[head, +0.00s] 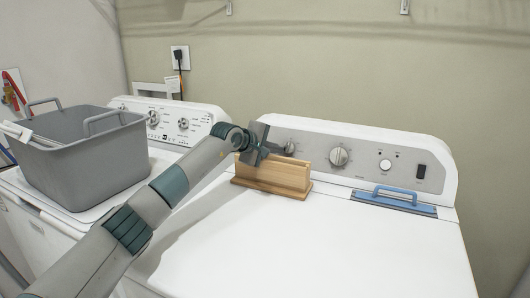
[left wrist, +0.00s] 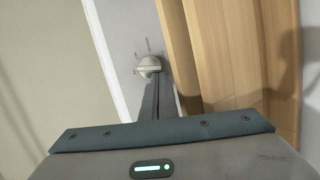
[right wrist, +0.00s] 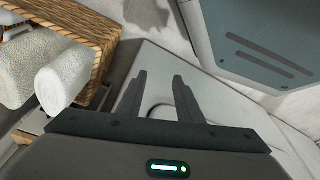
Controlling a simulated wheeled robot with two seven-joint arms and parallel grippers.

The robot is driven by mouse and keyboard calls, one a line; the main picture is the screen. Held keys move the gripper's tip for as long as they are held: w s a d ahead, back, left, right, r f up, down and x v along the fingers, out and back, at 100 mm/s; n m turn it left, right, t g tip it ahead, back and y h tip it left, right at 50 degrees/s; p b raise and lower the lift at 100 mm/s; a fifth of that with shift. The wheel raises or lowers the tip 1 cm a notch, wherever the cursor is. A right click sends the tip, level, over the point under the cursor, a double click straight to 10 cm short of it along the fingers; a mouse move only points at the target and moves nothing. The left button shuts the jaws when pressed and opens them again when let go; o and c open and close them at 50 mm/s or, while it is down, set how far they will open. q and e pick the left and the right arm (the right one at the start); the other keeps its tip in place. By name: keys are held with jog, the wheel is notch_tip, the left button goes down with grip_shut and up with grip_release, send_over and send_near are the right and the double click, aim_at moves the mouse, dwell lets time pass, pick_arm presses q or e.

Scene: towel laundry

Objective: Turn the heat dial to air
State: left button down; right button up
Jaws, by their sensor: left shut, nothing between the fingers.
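The right-hand machine's panel (head: 365,148) carries a small metallic dial (head: 291,147), a larger round dial (head: 339,156) and a white-faced knob (head: 385,165). Their labels are too small to read, so I cannot tell which is the heat dial. My left gripper (head: 282,150) is shut and empty, with its fingertips at the small dial. In the left wrist view the closed fingers (left wrist: 155,78) reach the edge of that dial (left wrist: 148,64) and partly hide it; contact is unclear. My right gripper (right wrist: 160,78) is open and empty, away from the panel.
A wooden holder (head: 272,175) stands just in front of the small dial, close beside the left gripper. A grey basket (head: 85,155) sits on the left machine. A wicker basket (right wrist: 95,35) with white towels (right wrist: 62,85) is near my right gripper.

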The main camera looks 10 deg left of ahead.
dwell(0.4)
pick_arm(q)
jog(key=shift+r, duration=0.15)
jog(key=shift+r, duration=0.65)
dwell(0.5)
